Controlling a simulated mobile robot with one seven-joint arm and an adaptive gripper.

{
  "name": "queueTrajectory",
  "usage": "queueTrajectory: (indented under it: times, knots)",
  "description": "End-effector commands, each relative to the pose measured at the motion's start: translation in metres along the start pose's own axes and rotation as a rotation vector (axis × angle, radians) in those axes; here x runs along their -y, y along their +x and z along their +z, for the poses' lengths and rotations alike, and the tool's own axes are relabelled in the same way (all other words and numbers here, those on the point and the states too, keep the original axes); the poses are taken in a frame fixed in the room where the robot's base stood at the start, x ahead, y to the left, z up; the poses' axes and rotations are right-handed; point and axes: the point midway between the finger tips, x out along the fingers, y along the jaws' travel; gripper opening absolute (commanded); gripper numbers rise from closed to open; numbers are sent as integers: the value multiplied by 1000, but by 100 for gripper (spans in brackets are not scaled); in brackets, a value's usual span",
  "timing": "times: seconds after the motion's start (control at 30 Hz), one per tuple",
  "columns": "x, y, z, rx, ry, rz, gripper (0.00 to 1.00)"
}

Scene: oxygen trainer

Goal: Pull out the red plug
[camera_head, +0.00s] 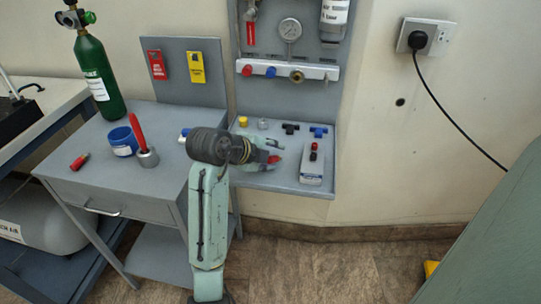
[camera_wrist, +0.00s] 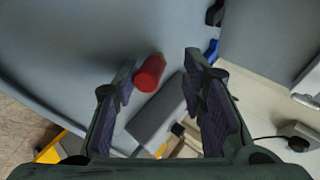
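A red plug (camera_head: 247,70) sits at the left end of the white manifold bar (camera_head: 312,71) on the wall panel, left of a blue plug (camera_head: 270,72). My gripper (camera_head: 275,154) is well below the bar, low over the grey shelf, with another small red piece (camera_head: 273,160) by its fingers. In the wrist view my gripper (camera_wrist: 160,66) is open, and a red cylinder (camera_wrist: 150,73) shows near the left fingertip, over a grey block (camera_wrist: 157,110). I cannot tell whether a finger touches the cylinder. Nothing is clearly gripped.
The shelf holds a box with a red-topped piece (camera_head: 313,165), black (camera_head: 290,128) and blue fittings (camera_head: 318,131), and a yellow cap (camera_head: 243,121).

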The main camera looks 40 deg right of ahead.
Motion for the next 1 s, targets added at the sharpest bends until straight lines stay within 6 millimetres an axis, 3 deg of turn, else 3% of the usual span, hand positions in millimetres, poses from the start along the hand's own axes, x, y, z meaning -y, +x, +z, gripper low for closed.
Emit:
queueTrajectory:
  times: [0.37, 0.8, 1.0]
  knots:
    - [0, -6, 0, 0, -1, 2, 40]
    - [1, -91, 1, 4, 2, -2, 40]
    - [0, -115, 0, 1, 1, -1, 40]
